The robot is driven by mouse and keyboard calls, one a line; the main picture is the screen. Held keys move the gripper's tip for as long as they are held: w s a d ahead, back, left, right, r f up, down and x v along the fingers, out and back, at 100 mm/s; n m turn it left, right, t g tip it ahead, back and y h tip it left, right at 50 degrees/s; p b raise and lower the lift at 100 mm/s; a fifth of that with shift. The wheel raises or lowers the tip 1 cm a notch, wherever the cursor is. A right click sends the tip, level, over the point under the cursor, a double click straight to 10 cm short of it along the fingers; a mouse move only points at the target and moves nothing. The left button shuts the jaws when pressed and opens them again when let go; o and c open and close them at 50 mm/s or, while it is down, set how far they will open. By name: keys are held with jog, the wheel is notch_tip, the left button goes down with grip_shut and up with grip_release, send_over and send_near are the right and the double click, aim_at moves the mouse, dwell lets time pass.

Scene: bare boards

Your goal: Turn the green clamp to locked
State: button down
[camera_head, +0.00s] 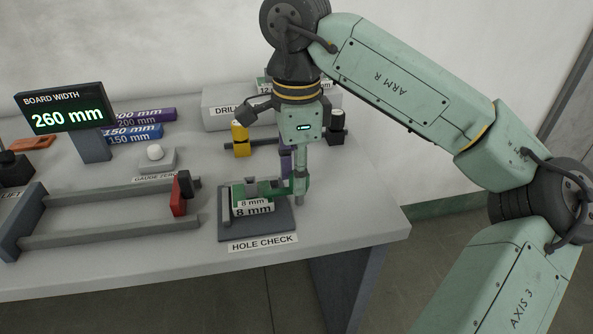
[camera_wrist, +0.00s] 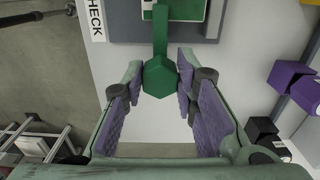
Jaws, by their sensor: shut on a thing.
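The green clamp (camera_head: 298,186) stands at the right side of the HOLE CHECK fixture (camera_head: 284,224). In the wrist view the clamp's hexagonal knob (camera_wrist: 160,78) sits between the fingertips, and its narrow arm runs up the picture to the edge of a green block. The green block (camera_head: 253,210), labelled 8 mm, lies on the fixture. My gripper (camera_head: 295,178) points down and is shut on the clamp; the purple-padded fingers (camera_wrist: 163,84) flank the knob in the wrist view. The fingers partly hide the clamp in the head view.
A grey rail frame with a red stop (camera_head: 178,197) lies left of the fixture. A yellow-bodied tool (camera_head: 240,140) and a black one (camera_head: 337,128) stand behind my gripper. A BOARD WIDTH display (camera_head: 64,109) reads 260 mm. The table's front right (camera_head: 355,225) is clear.

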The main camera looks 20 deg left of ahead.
dwell(0.3)
jog(key=c, duration=1.3)
grip_release()
jog(key=shift+r, duration=0.1)
notch_tip(320, 180, up, 12)
jog(key=shift+f, duration=0.1)
